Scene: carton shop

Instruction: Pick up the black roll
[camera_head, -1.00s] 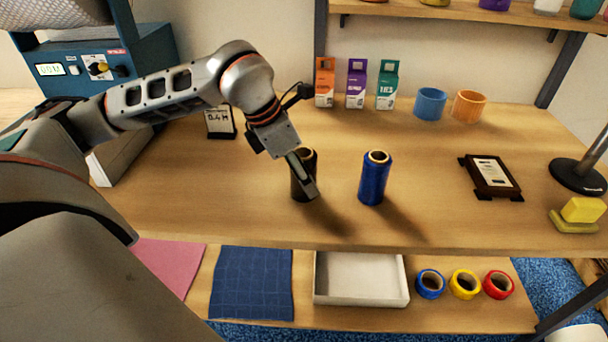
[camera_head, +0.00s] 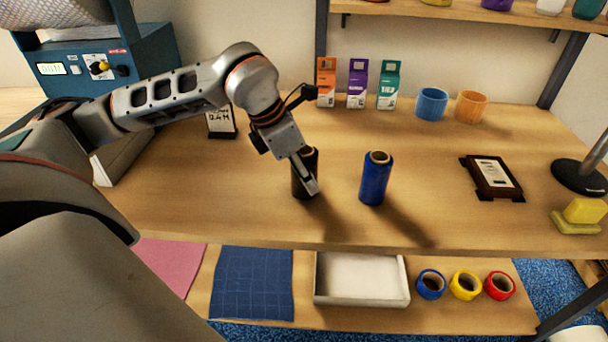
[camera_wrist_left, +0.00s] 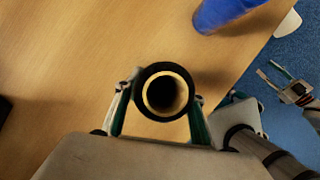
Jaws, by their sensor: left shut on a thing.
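The black roll (camera_head: 300,187) stands upright on the wooden table, partly hidden behind my left gripper in the head view. My left gripper (camera_head: 311,190) is shut on the black roll. In the left wrist view the black roll (camera_wrist_left: 148,79) is seen from above, its pale cardboard core showing between the two fingers of the left gripper (camera_wrist_left: 160,98). I cannot tell whether the roll's base is off the table. My right gripper is open and empty at the right of the left wrist view (camera_wrist_left: 283,82), above the blue floor.
A blue roll (camera_head: 374,180) stands upright just right of the black roll. Three small cartons (camera_head: 357,84) and two cups (camera_head: 431,104) stand at the back. A dark framed plaque (camera_head: 490,176) lies to the right. The front of the table is clear.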

